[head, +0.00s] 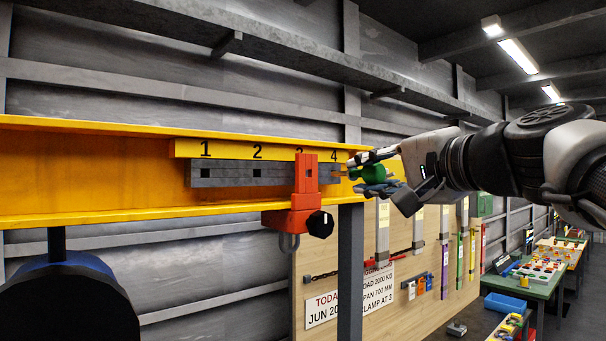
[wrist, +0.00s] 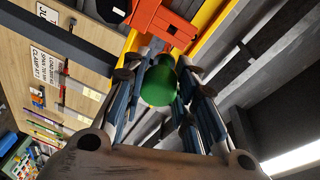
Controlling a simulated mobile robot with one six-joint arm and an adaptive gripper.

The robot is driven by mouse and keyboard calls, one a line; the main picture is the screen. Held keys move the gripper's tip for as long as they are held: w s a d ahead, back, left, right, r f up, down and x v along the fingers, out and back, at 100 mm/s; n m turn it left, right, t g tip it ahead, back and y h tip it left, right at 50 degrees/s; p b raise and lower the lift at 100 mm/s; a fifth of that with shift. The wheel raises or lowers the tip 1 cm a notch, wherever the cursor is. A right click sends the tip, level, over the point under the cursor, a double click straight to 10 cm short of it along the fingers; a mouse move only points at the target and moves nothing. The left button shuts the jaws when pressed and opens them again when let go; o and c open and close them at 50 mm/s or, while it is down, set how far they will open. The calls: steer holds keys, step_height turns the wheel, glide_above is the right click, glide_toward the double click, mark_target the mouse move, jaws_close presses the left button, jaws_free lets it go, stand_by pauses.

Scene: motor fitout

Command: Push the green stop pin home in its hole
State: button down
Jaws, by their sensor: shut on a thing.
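The green stop pin (head: 374,174) is between the fingers of my gripper (head: 360,173), which is shut on it at the right end of the yellow beam. Its thick green head also shows in the wrist view (wrist: 158,86), between the fingers of my gripper (wrist: 160,68). The pin's thin end points left toward the grey hole strip (head: 230,173), near the number 4. I cannot tell whether its tip is in the hole there. Holes show in the strip below 1 and 2.
A red clamp (head: 305,190) with a black knob hangs on the yellow beam (head: 90,170) at 3, just left of my gripper; it also shows in the wrist view (wrist: 165,22). A wooden tool board (head: 400,290) stands behind and below. A green table (head: 540,285) is farther right.

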mark_target(353, 173)
steer(key=shift+f, duration=0.1)
steer(key=shift+a+r+p+x, duration=0.1)
steer(key=shift+a+p+x, duration=0.15)
steer(key=shift+x, duration=1.15)
steer(key=shift+a+r+p+x, duration=0.15)
steer(key=shift+p+x, duration=0.15)
steer(key=shift+x, duration=1.1)
steer(key=shift+s+b, duration=0.2)
steer(key=shift+b, duration=0.4)
steer(key=shift+s+a+r+p+x, duration=0.15)
steer(key=shift+p+x, duration=0.15)
steer(key=shift+x, duration=0.65)
steer(key=shift+a+p+x, duration=0.15)
steer(key=shift+p+x, duration=0.2)
steer(key=shift+x, duration=0.55)
steer(key=shift+s+a+r+p+x, duration=0.15)
steer(key=shift+p+x, duration=0.15)
steer(key=shift+x, duration=0.65)
steer(key=c, duration=1.2)
jaws_free()
steer(key=shift+w, duration=0.15)
steer(key=v, duration=1.2)
steer(key=shift+f, duration=0.25)
steer(key=shift+a, duration=0.1)
